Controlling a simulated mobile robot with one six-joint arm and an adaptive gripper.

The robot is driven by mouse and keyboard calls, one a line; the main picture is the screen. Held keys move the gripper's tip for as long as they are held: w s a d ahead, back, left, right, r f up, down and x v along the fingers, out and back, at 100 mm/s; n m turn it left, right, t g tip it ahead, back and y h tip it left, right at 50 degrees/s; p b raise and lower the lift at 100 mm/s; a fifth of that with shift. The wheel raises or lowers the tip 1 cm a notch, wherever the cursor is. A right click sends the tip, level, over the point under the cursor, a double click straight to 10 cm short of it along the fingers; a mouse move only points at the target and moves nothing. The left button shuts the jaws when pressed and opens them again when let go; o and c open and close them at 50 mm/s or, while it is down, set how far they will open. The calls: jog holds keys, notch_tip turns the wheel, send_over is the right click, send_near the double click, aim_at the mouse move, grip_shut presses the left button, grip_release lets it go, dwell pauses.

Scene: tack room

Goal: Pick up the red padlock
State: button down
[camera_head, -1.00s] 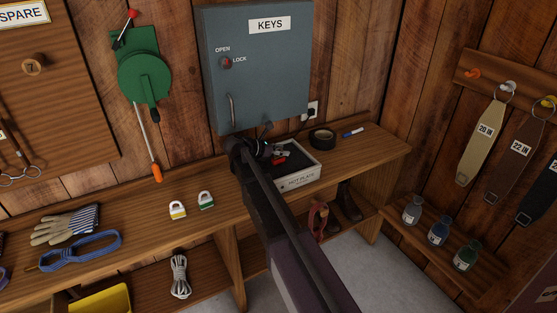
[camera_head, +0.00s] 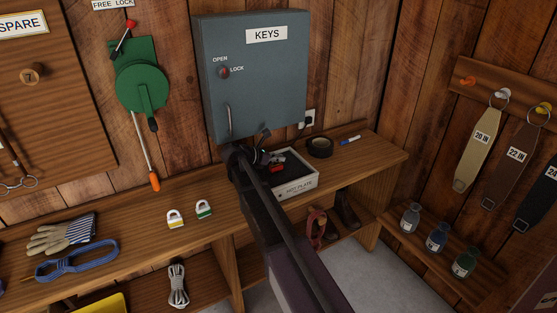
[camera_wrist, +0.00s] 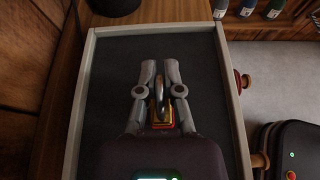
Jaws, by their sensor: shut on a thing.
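The red padlock (camera_wrist: 161,118) is between the fingers of my gripper (camera_wrist: 160,78) in the wrist view. It shows a red and yellow body and a grey shackle. My gripper is shut on it, over the dark floor of a pale-rimmed tray (camera_wrist: 232,110). In the head view my gripper (camera_head: 264,158) is at the left part of this tray (camera_head: 300,187), below the key cabinet, and my arm hides part of the tray. A red patch (camera_head: 277,168) shows beside the fingers there. I cannot tell whether the padlock touches the tray floor.
The grey key cabinet (camera_head: 258,80) hangs close behind my gripper. A yellow-banded padlock (camera_head: 175,219) and a green-banded padlock (camera_head: 204,209) lie on the bench to the left. Black tape (camera_head: 319,147) and a blue marker (camera_head: 350,140) lie right of the tray.

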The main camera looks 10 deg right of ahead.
jog(key=shift+r+p, duration=1.5)
jog(key=shift+r, duration=0.15)
jog(key=s+a+r+p, duration=0.1)
jog(key=s+a, duration=0.1)
jog(key=s, duration=1.4)
jog(key=shift+r, duration=0.2)
